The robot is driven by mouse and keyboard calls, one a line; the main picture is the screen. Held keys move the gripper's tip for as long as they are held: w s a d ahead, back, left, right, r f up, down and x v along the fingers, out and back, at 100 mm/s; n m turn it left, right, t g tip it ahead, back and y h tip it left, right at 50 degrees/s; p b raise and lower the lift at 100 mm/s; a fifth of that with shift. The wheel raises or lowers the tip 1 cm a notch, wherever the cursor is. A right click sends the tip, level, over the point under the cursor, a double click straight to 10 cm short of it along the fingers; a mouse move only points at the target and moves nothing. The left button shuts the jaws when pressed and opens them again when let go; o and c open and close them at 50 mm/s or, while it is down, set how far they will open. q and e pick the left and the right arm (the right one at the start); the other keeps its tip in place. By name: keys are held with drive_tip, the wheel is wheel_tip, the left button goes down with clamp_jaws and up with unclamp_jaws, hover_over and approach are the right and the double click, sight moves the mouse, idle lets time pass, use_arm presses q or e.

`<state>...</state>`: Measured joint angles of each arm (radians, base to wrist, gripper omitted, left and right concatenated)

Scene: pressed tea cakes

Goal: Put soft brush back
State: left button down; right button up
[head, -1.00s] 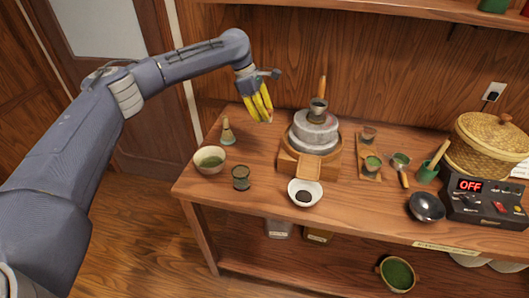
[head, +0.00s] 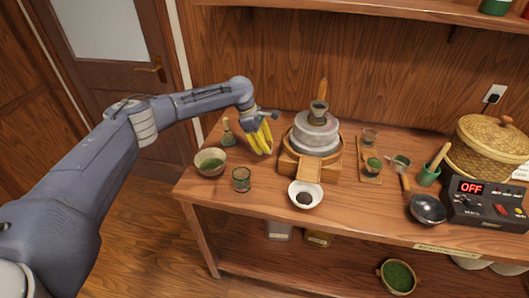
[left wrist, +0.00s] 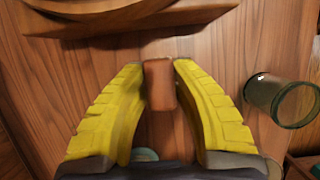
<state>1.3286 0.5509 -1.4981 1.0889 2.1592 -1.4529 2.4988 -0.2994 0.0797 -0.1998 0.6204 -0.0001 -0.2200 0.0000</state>
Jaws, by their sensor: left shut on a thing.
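My left gripper (head: 262,148) has yellow fingers and hangs over the table, left of the stone mill. In the left wrist view, its fingers (left wrist: 160,75) are shut on a small reddish-brown block-like piece, which I take to be the soft brush (left wrist: 160,86). The rest of the brush is hidden, and in the head view the fingers cover it. My right gripper is not in view.
The stone mill (head: 316,138) stands on a wooden base (head: 292,166). A whisk on a stand (head: 228,133), a green tea bowl (head: 210,162), a dark glass jar (head: 241,180) and a white bowl (head: 305,195) stand near. Table between gripper and jar is bare.

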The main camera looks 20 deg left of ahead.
use_arm(q)
drive_tip(key=shift+f, duration=1.65)
drive_tip(key=shift+f, duration=0.15)
drive_tip(key=c, duration=1.2)
unclamp_jaws()
drive_tip(key=shift+o, duration=0.2)
drive_tip(key=v, duration=1.2)
